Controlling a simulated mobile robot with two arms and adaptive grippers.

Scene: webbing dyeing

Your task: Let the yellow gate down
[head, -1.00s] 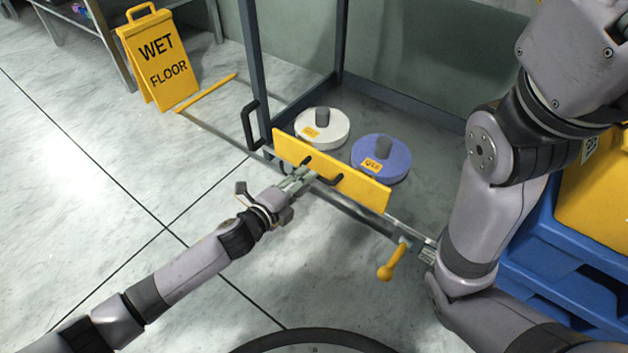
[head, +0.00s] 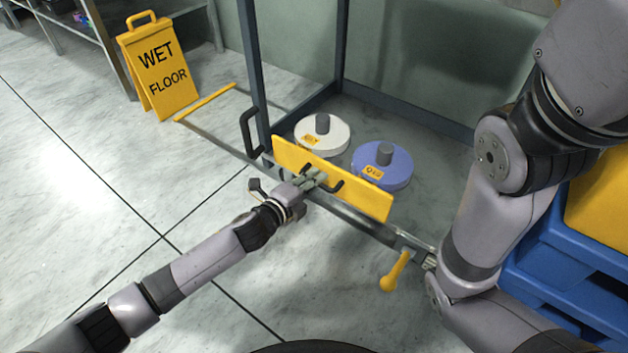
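The yellow gate (head: 362,196) is a flat yellow panel with a black bar handle (head: 337,185), standing on edge along the front of the dark-framed bay. My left gripper (head: 318,178) is at the middle of this handle, its fingers close together and seemingly around the bar. A yellow lever (head: 394,272) hangs from the right end of the metal rail (head: 350,213) below the gate. My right gripper (head: 428,262) is just right of the lever, at the rail's end. It is largely hidden by my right arm, and its opening does not show.
A white disc (head: 334,137) and a blue-violet disc (head: 395,175) lie behind the gate. A wet floor sign (head: 162,72) stands at upper left. Blue pallets (head: 560,270) carrying a yellow container (head: 605,205) are at right. The left floor is open.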

